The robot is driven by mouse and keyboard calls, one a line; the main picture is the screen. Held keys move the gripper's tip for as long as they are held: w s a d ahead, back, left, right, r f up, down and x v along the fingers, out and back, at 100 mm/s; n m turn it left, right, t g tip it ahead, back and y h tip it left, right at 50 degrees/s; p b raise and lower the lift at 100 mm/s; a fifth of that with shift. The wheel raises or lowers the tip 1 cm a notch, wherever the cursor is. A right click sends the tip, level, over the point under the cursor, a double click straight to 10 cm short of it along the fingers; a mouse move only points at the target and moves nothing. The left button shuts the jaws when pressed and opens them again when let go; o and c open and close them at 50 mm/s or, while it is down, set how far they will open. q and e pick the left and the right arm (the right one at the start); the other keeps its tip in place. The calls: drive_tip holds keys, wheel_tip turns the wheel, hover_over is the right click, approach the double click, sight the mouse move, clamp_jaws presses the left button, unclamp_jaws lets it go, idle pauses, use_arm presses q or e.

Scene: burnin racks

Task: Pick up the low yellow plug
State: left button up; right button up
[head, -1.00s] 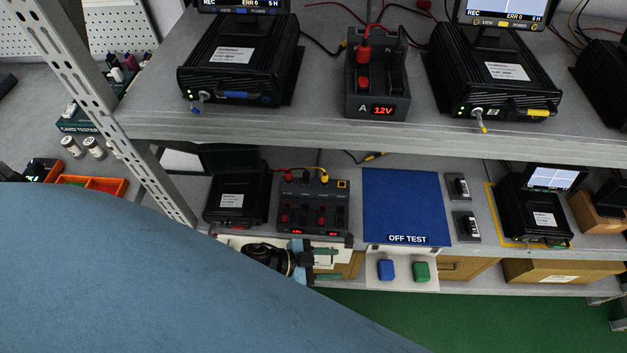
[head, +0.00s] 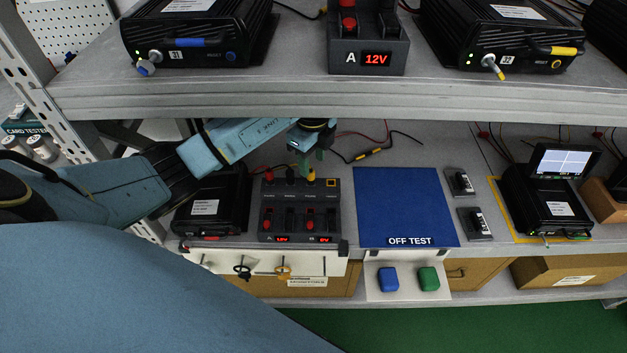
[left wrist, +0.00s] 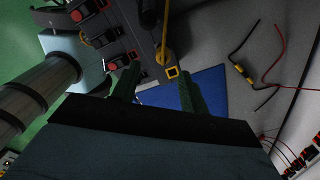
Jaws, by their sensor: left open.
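I cannot tell whether a finger touches the plug. My right gripper is not in view.
A red plug (head: 268,175) and a black plug (head: 290,174) stand beside the yellow one. The upper shelf edge (head: 300,101) runs just above my left arm. A black unit (head: 208,205) stands left; a blue OFF TEST mat (head: 400,200) lies clear at right.

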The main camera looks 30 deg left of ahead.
sight(311, 171)
use_arm(q)
drive_tip(key=f, duration=0.1)
drive_tip(key=f+b, duration=0.1)
drive_tip(key=f, duration=0.3)
drive_tip(key=shift+w+a, duration=0.15)
drive_tip(key=shift+a, duration=0.15)
drive_tip(key=shift+f+b, duration=0.3)
drive_tip(key=shift+f, duration=0.1)
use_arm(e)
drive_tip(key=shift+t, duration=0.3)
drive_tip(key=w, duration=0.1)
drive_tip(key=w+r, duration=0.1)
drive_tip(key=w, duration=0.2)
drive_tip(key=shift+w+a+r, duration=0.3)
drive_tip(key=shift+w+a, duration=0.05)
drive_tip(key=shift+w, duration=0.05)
use_arm(q)
drive_tip(key=shift+c, duration=0.4)
drive_tip(key=c, duration=0.8)
drive_tip(key=shift+r, duration=0.1)
